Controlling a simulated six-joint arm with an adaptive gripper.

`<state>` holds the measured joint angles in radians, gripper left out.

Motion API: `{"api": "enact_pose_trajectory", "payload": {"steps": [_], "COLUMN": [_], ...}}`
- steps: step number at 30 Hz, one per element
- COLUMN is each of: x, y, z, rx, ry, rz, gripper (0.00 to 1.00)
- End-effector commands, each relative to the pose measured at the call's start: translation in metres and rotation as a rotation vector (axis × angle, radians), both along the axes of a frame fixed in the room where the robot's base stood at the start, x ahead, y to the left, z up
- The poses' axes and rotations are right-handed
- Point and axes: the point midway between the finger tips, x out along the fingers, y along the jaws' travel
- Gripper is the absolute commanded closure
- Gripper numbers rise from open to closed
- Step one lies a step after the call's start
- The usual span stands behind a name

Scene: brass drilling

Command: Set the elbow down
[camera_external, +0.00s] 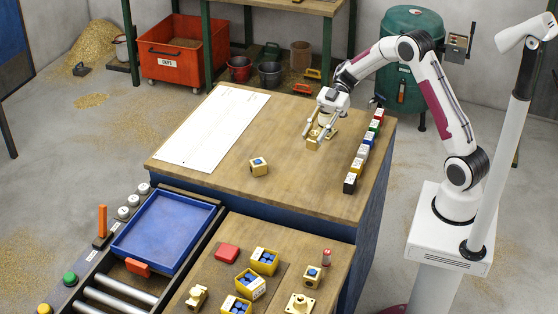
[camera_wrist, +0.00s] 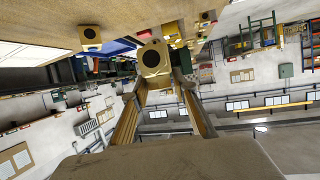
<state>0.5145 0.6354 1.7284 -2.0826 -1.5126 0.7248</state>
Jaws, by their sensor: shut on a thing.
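The brass elbow (camera_wrist: 154,62) is between the two fingers of my gripper (camera_wrist: 160,88) in the wrist view, with a round dark bore facing the camera. In the external view my gripper (camera_external: 320,131) points down over the back right part of the wooden bench top (camera_external: 225,165). Brass (camera_external: 314,143) shows at and below the fingertips, low over the wood. I cannot tell whether the elbow touches the bench. My fingers are shut on it and partly hide it.
A white sheet (camera_external: 212,128) lies at the left. Labelled coloured blocks (camera_external: 362,152) line the right edge. A blue tray (camera_external: 163,232) and a lower table with brass parts are in front.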

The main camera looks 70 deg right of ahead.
Motion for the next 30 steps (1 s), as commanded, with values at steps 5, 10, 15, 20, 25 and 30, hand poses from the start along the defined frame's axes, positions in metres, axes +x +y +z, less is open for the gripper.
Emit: {"api": "enact_pose_trajectory", "payload": {"steps": [5, 10, 15, 20, 25, 30], "x": [0.025, 0.045, 0.063, 0.078, 0.093, 0.107], "y": [-0.018, -0.034, -0.048, -0.06, -0.073, -0.087], "z": [0.001, 0.001, 0.002, 0.002, 0.003, 0.003], "rx": [-0.002, -0.001, -0.001, -0.001, -0.002, -0.002], "ry": [-0.004, -0.002, -0.002, -0.002, -0.004, -0.003], "rz": [-0.025, -0.048, -0.067, -0.084, -0.101, -0.12], "gripper": [1.0, 1.0, 1.0, 1.0, 1.0, 1.0]}}
